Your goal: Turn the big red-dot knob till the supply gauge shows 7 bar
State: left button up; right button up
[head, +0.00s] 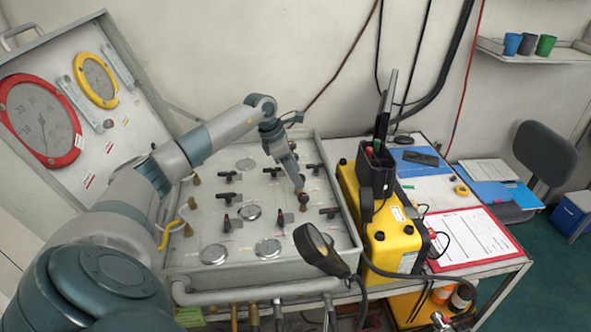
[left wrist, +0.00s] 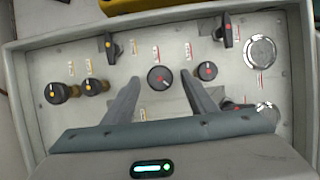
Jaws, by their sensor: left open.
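In the left wrist view, a large round dark knob with a red dot (left wrist: 160,77) stands between the fingertips of my left gripper (left wrist: 161,79). The fingers are open, one on each side of it; I cannot tell whether they touch it. In the head view my left gripper (head: 298,182) points down over the right part of the grey panel, just above a knob (head: 303,200). A large red-rimmed gauge (head: 40,118) and a smaller yellow-rimmed gauge (head: 96,80) are on the raised lid. Their readings are too small to tell, and I cannot tell which is the supply gauge. My right gripper is out of view.
A smaller red-dot knob (left wrist: 207,71) sits close right of the fingers, and yellow-dot knobs (left wrist: 95,86) sit left. Black-handled valves (head: 329,211) surround the gripper. A yellow case (head: 381,238) stands right of the panel.

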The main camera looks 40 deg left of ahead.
pick_arm(q)
jog(key=shift+f, duration=0.15)
jog(key=c, duration=1.1)
jog(key=shift+o, duration=0.2)
jog(key=shift+w+f+b, duration=0.1)
jog(key=shift+b, duration=0.4)
jog(key=m+b, duration=0.2)
jog(key=b, duration=0.1)
jog(key=shift+w+a+f+m+g+h+b, duration=0.1)
jog(key=shift+m+g+h+b, duration=0.2)
jog(key=shift+m+h+b, duration=0.1)
jog(key=shift+r+m+b, duration=0.2)
jog(key=shift+m+b, duration=0.4)
jog(key=shift+m, duration=0.2)
jog(key=shift+g, duration=0.3)
jog(key=o, duration=1.1)
jog(key=shift+c, duration=0.2)
